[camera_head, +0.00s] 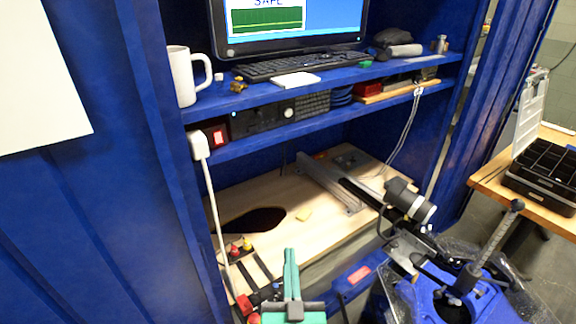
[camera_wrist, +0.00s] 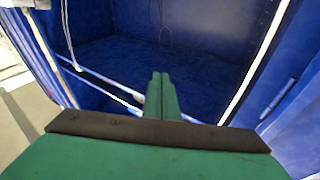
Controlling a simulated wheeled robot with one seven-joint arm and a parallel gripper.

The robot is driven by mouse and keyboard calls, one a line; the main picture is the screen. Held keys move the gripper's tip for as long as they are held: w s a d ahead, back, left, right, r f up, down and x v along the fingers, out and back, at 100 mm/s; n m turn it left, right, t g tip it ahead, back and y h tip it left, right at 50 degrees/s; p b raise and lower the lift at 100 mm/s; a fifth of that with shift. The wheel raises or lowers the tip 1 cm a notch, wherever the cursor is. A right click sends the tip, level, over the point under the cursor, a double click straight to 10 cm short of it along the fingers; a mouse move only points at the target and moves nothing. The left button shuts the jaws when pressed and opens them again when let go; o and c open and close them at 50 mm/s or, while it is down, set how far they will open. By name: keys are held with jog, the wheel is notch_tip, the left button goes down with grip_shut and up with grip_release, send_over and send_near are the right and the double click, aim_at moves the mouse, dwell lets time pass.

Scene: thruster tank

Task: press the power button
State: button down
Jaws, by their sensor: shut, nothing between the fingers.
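My gripper (camera_head: 289,255) has green fingers and stands low in front of the blue cabinet in the head view. Its fingers are shut together and empty. They also point into the cabinet in the wrist view (camera_wrist: 161,78). A small red lit switch (camera_head: 219,136) sits at the left end of the middle shelf, up and left of my gripper and apart from it. Beside it is a black unit (camera_head: 256,120) with a round light knob (camera_head: 288,112). I cannot tell which of these is the power button. Neither shows clearly in the wrist view.
A white plug with a cable (camera_head: 199,146) hangs by the left cabinet post. A white mug (camera_head: 184,76), keyboard (camera_head: 300,64) and monitor (camera_head: 290,28) stand on the upper shelf. A wooden board (camera_head: 270,190) lies below. A blue clear-covered apparatus (camera_head: 470,285) stands at right.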

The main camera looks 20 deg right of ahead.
aim_at(288, 113)
jog(key=w+d+r+h, duration=0.1)
jog(key=w+d+r, duration=0.1)
jog(key=r, duration=0.7)
jog(key=w+d+r+m+t+h, duration=0.1)
jog(key=w+d+r, duration=0.2)
jog(key=r, duration=0.6)
jog(key=w+d+r+m+t+h, duration=0.1)
jog(key=d+r, duration=0.3)
jog(key=r, duration=0.5)
jog(key=shift+w, duration=0.65)
jog(key=shift+a, duration=0.1)
jog(key=w+a, duration=0.1)
jog(key=w, duration=0.1)
jog(key=w+a, duration=0.1)
jog(key=w, duration=0.2)
jog(key=w+a, duration=0.1)
jog(key=w, duration=0.2)
jog(key=shift+w+f, duration=0.1)
jog(key=shift+w, duration=0.05)
jog(key=shift+d, duration=0.15)
